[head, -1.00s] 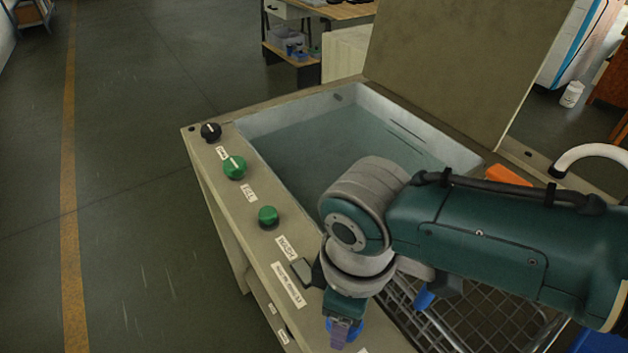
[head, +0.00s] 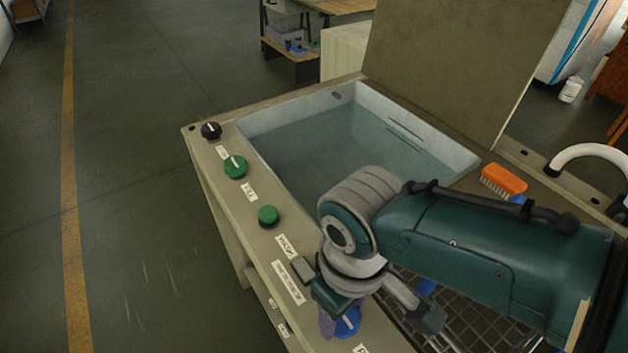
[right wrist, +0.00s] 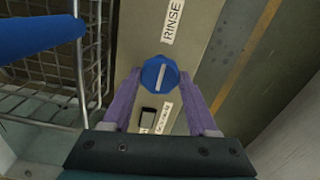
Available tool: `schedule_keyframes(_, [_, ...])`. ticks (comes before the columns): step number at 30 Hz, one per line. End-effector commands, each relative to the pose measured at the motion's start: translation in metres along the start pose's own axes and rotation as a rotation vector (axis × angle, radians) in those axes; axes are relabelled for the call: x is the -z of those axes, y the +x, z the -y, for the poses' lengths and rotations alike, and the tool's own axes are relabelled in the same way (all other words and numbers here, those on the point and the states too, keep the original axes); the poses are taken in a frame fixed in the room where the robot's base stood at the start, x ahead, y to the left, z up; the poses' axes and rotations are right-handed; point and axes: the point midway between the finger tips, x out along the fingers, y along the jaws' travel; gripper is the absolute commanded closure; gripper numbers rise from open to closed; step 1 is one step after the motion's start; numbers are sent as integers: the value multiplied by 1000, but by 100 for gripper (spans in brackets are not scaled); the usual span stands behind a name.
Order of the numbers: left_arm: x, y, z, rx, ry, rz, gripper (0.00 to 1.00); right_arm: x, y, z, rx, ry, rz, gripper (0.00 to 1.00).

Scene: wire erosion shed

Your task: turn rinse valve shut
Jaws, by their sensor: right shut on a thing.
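The rinse valve is a blue knob (head: 348,323) with a white pointer line, low on the front ledge of the wash station. It also shows in the right wrist view as a blue knob (right wrist: 160,77), its line roughly along my fingers, beside a label reading RINSE (right wrist: 173,20). My right gripper (head: 338,320) reaches it from above. In the wrist view its purple fingers (right wrist: 161,80) stand on either side of the knob, shut on it. In the head view, the wrist partly hides the knob. My left gripper is not in view.
Two green knobs (head: 235,166) (head: 268,215) and a black knob (head: 211,131) line the same ledge. A basin (head: 350,140) lies behind them. A wire basket (right wrist: 30,75) is close beside the valve. An orange brush (head: 503,180) lies on the right rim.

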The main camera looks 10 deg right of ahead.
Motion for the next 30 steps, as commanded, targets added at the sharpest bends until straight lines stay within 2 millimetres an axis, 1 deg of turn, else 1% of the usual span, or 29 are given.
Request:
schedule_keyframes(8, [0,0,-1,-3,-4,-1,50,0,0,0,2,5,-1,96])
schedule_keyframes(9, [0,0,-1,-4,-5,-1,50,0,0,0,2,5,-1,39])
schedule_keyframes(16, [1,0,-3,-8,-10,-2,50,0,0,0,1,3,-1,13])
schedule_keyframes(17, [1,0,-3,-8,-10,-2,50,0,0,0,1,3,-1,11])
schedule_keyframes(23, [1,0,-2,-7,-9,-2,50,0,0,0,1,2,-1,11])
schedule_keyframes(25, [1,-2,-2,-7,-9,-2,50,0,-3,0,1,2,-1,11])
schedule_keyframes(28, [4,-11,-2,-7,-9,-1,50,0,-16,0,1,1,-2,11])
schedule_keyframes(30, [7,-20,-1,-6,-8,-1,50,0,-30,0,0,2,-2,11])
